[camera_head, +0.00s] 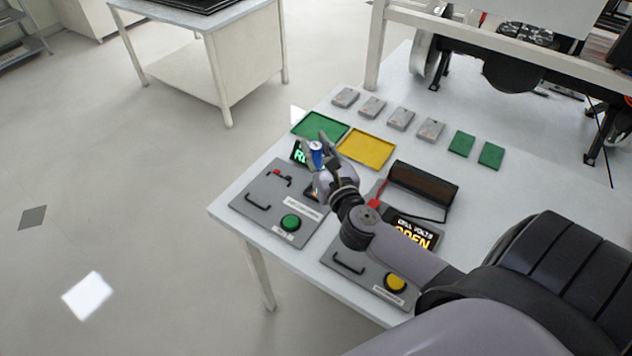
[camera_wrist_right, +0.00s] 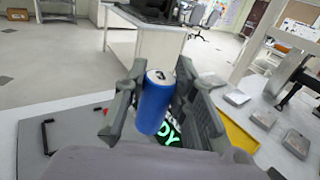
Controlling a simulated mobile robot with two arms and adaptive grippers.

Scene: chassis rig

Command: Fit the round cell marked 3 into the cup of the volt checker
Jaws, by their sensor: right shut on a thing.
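My right gripper (camera_head: 319,150) is shut on a blue round cell (camera_head: 316,157) and holds it in the air near the left-hand grey panel and the green tray. In the right wrist view the cell (camera_wrist_right: 154,106) sits between the two fingers, silver end up, with a small dark mark on that end; I cannot read a number. The volt checker (camera_head: 340,278) is the grey panel at the table's front, with a yellow button and a display (camera_head: 413,234) reading "CELL VOLTS OPEN". My right arm covers part of it, and I cannot make out its cup. My left gripper is not seen.
Another grey panel (camera_head: 262,208) with a green button and a partly hidden lit display stands left. A green tray (camera_head: 319,126) and yellow tray (camera_head: 366,148) lie behind. Several grey blocks and two green pads (camera_head: 491,156) line the back. A dark brown-topped box (camera_head: 423,183) stands behind the checker.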

